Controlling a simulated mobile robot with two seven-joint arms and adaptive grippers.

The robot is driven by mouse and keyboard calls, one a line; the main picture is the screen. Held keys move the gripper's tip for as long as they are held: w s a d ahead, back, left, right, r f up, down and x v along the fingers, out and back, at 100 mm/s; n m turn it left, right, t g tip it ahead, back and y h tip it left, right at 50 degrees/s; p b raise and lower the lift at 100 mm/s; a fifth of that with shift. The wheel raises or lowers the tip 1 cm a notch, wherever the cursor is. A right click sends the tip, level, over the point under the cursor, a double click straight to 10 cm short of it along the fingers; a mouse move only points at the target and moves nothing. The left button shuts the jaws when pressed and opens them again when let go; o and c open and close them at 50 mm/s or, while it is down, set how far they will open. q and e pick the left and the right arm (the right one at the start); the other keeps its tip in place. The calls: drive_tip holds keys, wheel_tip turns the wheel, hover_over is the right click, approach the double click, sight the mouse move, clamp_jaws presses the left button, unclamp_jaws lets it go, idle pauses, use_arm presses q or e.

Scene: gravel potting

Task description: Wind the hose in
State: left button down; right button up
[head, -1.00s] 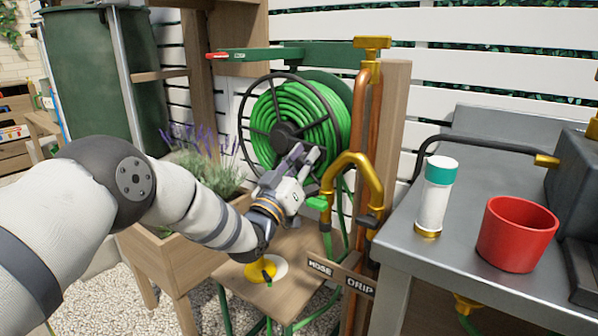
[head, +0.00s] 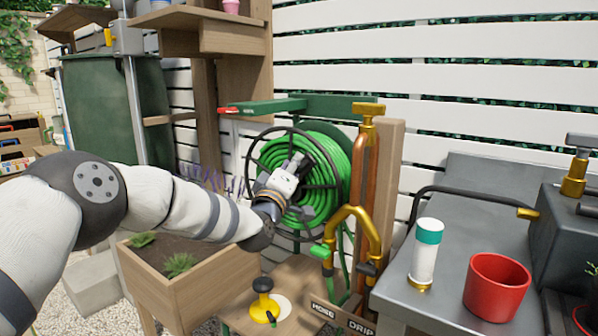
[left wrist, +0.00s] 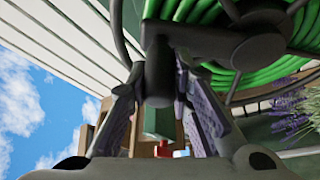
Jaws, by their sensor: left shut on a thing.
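The green hose (head: 328,152) lies coiled on a dark spoked reel (head: 250,170) against the white slat fence. It also shows at the top of the left wrist view (left wrist: 185,12). A length of hose hangs down beside the brass tap piping. My left gripper (head: 294,163) is in front of the reel, covering its hub. In the left wrist view the two fingers (left wrist: 165,105) are shut on the dark crank handle (left wrist: 158,72), one on each side. My right gripper is not in view.
A copper standpipe with a brass fork (head: 352,225) and a wooden post (head: 388,180) stand close right of the reel. A planter (head: 205,285) is below my left arm. A yellow sprayer (head: 264,302) stands on the low stool. A metal bench with a red pot (head: 496,287) is at right.

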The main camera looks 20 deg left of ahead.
use_arm(q)
drive_tip(key=shift+w+a+r+n+g+y+p, duration=0.2)
drive_tip(key=shift+a+r+n, duration=0.3)
drive_tip(key=shift+n, duration=0.25)
drive_tip(key=shift+w+a+r+n+g+y+p, duration=0.2)
drive_tip(key=shift+a+r+n, duration=0.25)
drive_tip(key=shift+n, duration=0.3)
drive_tip(key=shift+a, duration=0.1)
drive_tip(key=c, duration=1.4)
unclamp_jaws()
drive_tip(key=shift+f, duration=0.1)
drive_tip(key=shift+c, duration=0.2)
drive_tip(key=shift+f, duration=0.1)
drive_tip(key=s+f, duration=0.1)
drive_tip(key=s, duration=1.1)
drive_tip(key=shift+f, duration=0.25)
drive_tip(key=shift+d, duration=0.2)
